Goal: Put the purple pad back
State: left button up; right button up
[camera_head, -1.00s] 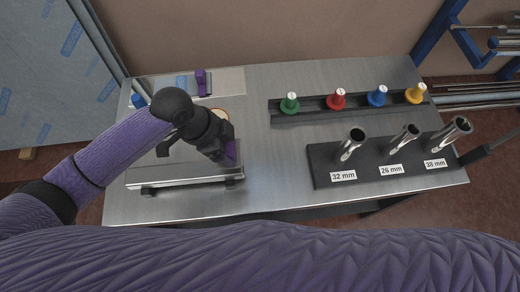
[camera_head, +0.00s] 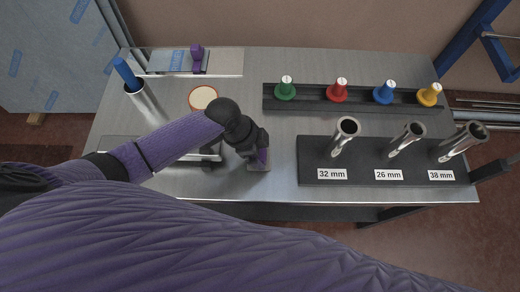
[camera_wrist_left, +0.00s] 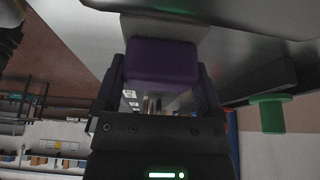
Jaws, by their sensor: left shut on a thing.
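My left gripper (camera_head: 262,158) is shut on a purple pad (camera_wrist_left: 162,62), which fills the space between the fingers in the left wrist view. In the head view only a small purple part shows at the fingertips, with a pale flat plate (camera_head: 259,167) right under it. They are near the table's front edge, just right of a low silver box (camera_head: 120,144). I cannot tell whether the plate touches the table. A second purple piece (camera_head: 197,55) stands on a flat tray (camera_head: 228,62) at the back left. My right gripper is not in view.
A round orange-rimmed disc (camera_head: 203,97) lies behind the gripper. A metal cup (camera_head: 147,103) holds a blue stick at left. A rack (camera_head: 310,104) of coloured plugs and a black block (camera_head: 312,160) with metal tubes stand right. Bare table lies between disc and rack.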

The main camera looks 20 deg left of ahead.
pick_arm(q)
jog(key=shift+r, duration=0.1)
jog(key=o, duration=0.8)
jog(key=shift+r, duration=0.1)
jog(key=p+v, duration=0.5)
jog(key=v, duration=0.7)
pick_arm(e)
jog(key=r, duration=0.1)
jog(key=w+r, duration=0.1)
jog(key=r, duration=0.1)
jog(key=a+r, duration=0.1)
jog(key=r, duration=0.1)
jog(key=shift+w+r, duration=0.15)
